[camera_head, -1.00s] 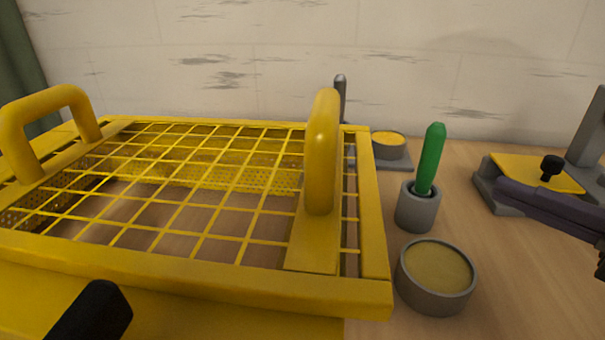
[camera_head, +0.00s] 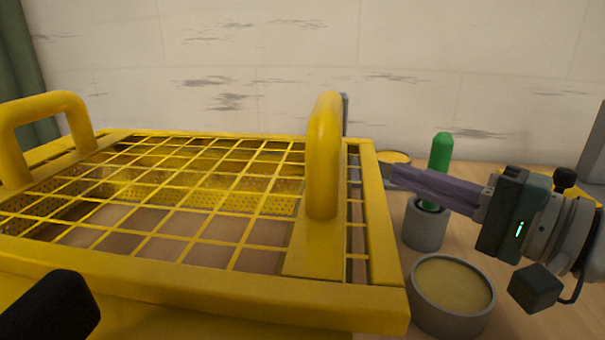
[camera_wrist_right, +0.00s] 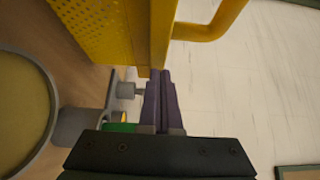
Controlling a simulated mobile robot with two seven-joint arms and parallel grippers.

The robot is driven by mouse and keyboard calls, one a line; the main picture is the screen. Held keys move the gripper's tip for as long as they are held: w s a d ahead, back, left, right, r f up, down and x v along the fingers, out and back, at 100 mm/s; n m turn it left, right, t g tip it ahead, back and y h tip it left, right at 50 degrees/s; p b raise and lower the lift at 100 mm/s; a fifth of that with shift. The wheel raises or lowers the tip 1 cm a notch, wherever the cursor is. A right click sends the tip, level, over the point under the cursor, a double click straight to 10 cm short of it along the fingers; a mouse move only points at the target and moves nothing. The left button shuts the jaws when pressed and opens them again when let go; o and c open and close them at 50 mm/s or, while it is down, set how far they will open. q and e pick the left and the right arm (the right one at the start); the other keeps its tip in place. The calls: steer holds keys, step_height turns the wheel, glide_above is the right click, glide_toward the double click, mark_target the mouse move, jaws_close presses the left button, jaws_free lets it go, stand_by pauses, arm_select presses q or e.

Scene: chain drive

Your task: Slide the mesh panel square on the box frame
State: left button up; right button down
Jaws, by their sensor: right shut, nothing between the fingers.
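The yellow mesh panel (camera_head: 200,277) lies on top of the yellow box frame (camera_head: 180,317), with a raised handle at its left (camera_head: 70,105) and another at its right (camera_head: 325,150). Whether it sits square is hard to judge from this angle. My right gripper (camera_head: 388,173) has its purple fingers together and empty. Its tips are close to the right side of the panel; I cannot tell whether they touch. In the right wrist view the closed fingers (camera_wrist_right: 160,74) end by the yellow edge, with the perforated box wall (camera_wrist_right: 88,22) and a handle (camera_wrist_right: 215,22) beyond. I do not see my left gripper.
A round tan-filled dish (camera_head: 452,285) and a grey cup (camera_head: 424,230) with a green-handled tool (camera_head: 440,150) stand right of the box, close to my right arm. A black shape (camera_head: 50,305) is at lower left. The wall (camera_head: 480,60) rises behind.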

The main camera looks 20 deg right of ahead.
mark_target(381, 181)
steer(key=shift+w+a, duration=0.2)
steer(key=shift+a, duration=0.15)
steer(key=shift+a+r, duration=0.15)
steer(key=a+p, duration=0.1)
steer(key=w+a, duration=0.1)
steer(key=a, duration=0.1)
steer(key=shift+w+p, duration=0.2)
steer(key=shift+p, duration=0.15)
steer(key=shift+a, duration=0.1)
